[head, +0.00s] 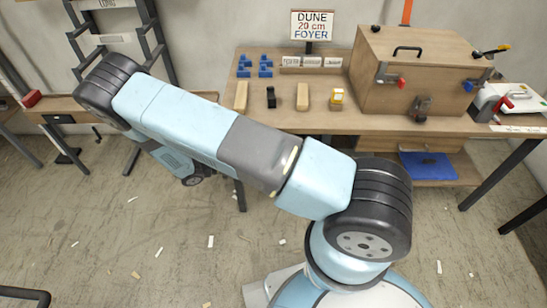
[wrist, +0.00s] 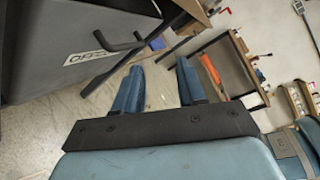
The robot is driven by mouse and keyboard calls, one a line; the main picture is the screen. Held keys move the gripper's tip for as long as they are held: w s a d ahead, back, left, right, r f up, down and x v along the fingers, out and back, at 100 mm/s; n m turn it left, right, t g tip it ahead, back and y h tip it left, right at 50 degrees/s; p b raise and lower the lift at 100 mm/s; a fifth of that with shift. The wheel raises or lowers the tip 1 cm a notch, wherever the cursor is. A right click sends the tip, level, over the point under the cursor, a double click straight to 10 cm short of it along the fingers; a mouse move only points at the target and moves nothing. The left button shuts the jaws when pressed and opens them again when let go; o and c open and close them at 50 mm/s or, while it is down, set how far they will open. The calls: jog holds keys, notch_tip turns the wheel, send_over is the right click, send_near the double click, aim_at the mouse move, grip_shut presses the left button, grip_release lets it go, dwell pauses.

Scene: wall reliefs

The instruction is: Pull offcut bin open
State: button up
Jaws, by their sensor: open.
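The offcut bin (wrist: 50,40) is a dark grey box at the upper left of the wrist view, seen tilted. A white label (wrist: 84,56) with dark letters, partly legible, is on its face. A black bar handle (wrist: 118,42) stands out from that face. My gripper (wrist: 159,70) is open and empty, its two blue fingers pointing up the picture. The handle is ahead and left of the fingertips, apart from them. In the head view neither the bin nor my gripper shows; my arm reaches off to the left.
A wooden workbench (head: 330,120) bears a wooden box (head: 405,70) with clamps, blue parts (head: 265,68) and a DUNE sign (head: 312,25). A dark rack (head: 110,40) stands at the back left. The concrete floor (head: 130,240) is mostly clear, with small scraps.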

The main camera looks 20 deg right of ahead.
notch_tip(320, 180, down, 11)
jog(key=s+n+t+h, duration=0.1)
jog(key=s+n+t, duration=0.1)
jog(key=n+t, duration=0.5)
jog(key=w+d+r+n, duration=0.1)
jog(key=w+d, duration=0.5)
jog(key=d, duration=0.7)
jog(key=shift+w+r+g, duration=0.2)
jog(key=shift+r+g, duration=0.2)
jog(key=shift+r, duration=0.2)
grip_shut()
